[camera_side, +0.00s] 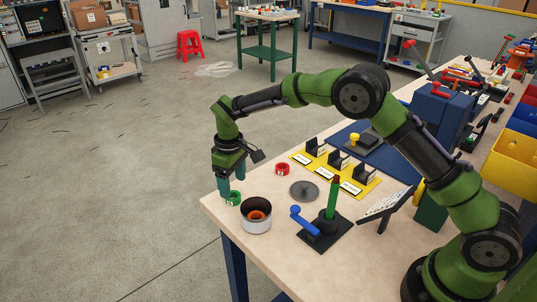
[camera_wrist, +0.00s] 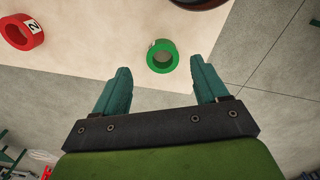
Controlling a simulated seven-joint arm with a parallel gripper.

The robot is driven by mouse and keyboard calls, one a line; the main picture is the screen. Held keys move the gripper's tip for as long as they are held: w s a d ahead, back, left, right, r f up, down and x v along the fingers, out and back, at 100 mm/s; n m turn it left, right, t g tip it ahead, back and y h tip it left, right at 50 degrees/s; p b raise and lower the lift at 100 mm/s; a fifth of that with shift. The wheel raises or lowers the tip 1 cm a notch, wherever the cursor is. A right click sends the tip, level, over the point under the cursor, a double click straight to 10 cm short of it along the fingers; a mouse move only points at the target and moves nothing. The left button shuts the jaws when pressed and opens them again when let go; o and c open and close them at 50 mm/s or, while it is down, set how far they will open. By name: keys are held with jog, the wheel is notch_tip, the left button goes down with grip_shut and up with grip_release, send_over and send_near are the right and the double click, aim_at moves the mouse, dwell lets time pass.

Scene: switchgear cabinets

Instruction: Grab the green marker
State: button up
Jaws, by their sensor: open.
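The green marker (camera_side: 233,198) is a small green ring with a pale label, lying on the light tabletop near its left corner. In the wrist view the green marker (camera_wrist: 162,56) shows just beyond the fingertips, roughly centred between them. My gripper (camera_side: 230,187) points down over it with teal fingers; one finger partly overlaps the ring in the side view. In the wrist view my gripper (camera_wrist: 160,70) has its fingers spread with nothing between the pads. I cannot tell the exact height of the fingertips above the table.
A metal pot (camera_side: 256,226) with an orange item inside stands close beside the green marker. A red ring (camera_side: 282,169) numbered 2 (camera_wrist: 22,32) lies farther back. A grey disc (camera_side: 304,191) and a black stand (camera_side: 325,236) with a blue handle are to the right. The table edge is near.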

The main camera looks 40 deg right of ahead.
aim_at(234, 192)
notch_tip(234, 192, down, 4)
jog(key=shift+s+a+f, duration=0.1)
jog(key=shift+s, duration=0.05)
jog(key=c, duration=1.1)
